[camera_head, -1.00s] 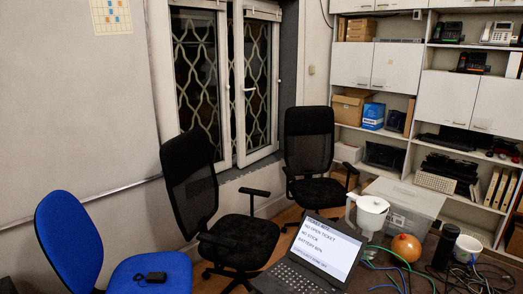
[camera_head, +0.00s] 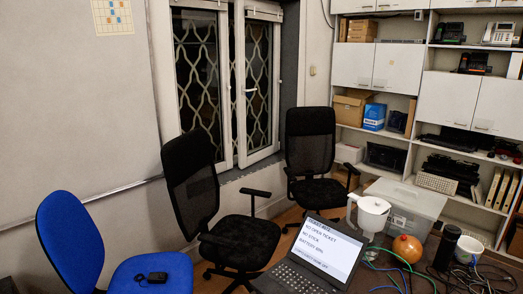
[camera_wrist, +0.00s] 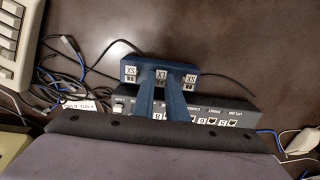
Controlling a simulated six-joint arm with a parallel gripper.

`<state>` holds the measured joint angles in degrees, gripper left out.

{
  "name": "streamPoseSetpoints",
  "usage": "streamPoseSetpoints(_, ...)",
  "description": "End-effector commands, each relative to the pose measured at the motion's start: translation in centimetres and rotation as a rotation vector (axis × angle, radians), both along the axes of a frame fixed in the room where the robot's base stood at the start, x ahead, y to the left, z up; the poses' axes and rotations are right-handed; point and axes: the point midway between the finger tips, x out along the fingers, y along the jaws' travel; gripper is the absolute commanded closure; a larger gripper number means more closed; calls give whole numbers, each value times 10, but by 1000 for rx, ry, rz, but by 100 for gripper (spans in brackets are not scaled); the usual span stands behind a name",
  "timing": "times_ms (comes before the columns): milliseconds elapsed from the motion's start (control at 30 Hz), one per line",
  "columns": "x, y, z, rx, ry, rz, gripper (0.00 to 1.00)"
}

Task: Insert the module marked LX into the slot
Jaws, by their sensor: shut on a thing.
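The middle module (camera_wrist: 161,75) carries a small white label; the print is too small to read surely as LX. My gripper (camera_wrist: 161,82) has its two blue fingers on either side of this middle module and is shut on it; the module still sits in the holder's row. A dark network switch (camera_wrist: 205,114) lies just below the holder, with a row of ports and white lettering. My fingers and wrist hide part of it, and I cannot make out the slot.
Loose black cables (camera_wrist: 75,70) lie left of the holder beside a pale keyboard (camera_wrist: 14,45). Blue cables and a white plug (camera_wrist: 302,141) lie at right. The head view shows a laptop (camera_head: 320,250), chairs and shelves, not my gripper.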

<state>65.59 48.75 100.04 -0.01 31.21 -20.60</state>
Motion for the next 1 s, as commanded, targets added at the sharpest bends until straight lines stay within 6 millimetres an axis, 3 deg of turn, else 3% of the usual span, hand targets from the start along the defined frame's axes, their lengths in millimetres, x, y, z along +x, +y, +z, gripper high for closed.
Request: streamPoseSetpoints(1000, 0, 0, 34, -1, -1, 0, 100)
